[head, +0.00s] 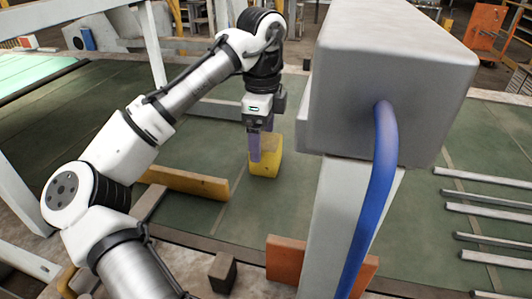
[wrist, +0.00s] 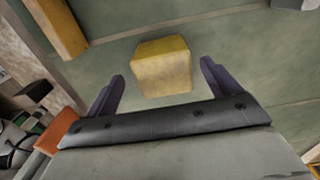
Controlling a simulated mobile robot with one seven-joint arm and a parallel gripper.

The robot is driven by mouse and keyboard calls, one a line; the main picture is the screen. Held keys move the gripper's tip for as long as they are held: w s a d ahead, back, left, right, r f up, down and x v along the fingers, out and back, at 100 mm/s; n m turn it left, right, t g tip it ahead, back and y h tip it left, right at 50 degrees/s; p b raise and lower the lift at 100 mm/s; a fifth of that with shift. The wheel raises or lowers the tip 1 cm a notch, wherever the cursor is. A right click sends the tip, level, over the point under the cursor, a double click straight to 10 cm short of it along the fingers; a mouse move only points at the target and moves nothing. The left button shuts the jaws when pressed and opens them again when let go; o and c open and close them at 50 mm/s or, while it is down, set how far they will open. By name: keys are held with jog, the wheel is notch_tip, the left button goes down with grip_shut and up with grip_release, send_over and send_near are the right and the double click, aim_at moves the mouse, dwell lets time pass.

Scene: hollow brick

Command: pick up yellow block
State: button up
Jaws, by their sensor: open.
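The yellow block (head: 266,162) sits on the green floor surface in the middle of the head view, partly hidden behind my gripper. In the wrist view the yellow block (wrist: 163,68) lies ahead of and between my two purple fingers, with green surface showing on both sides of it. My gripper (head: 254,158) points down in front of the block in the head view. My gripper (wrist: 160,77) is open and empty in the wrist view. The frames do not clearly show whether a finger touches the block.
A long yellow beam (head: 186,183) lies to the left of the block, also at the wrist view's upper left (wrist: 58,27). An orange piece (head: 287,259) and a dark block (head: 222,272) are nearer. Metal bars (head: 487,199) lie at right. Green surface around the block is clear.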

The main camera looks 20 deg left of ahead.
jog(key=shift+w+d+f+p, duration=0.15)
jog(key=shift+f+p, duration=0.35)
jog(key=shift+f, duration=0.9)
jog(key=shift+w+d+f+p, duration=0.15)
jog(key=shift+f+p, duration=0.3)
jog(key=shift+f, duration=0.9)
jog(key=shift+s, duration=0.1)
jog(key=c, duration=1.3)
jog(key=shift+o, duration=0.2)
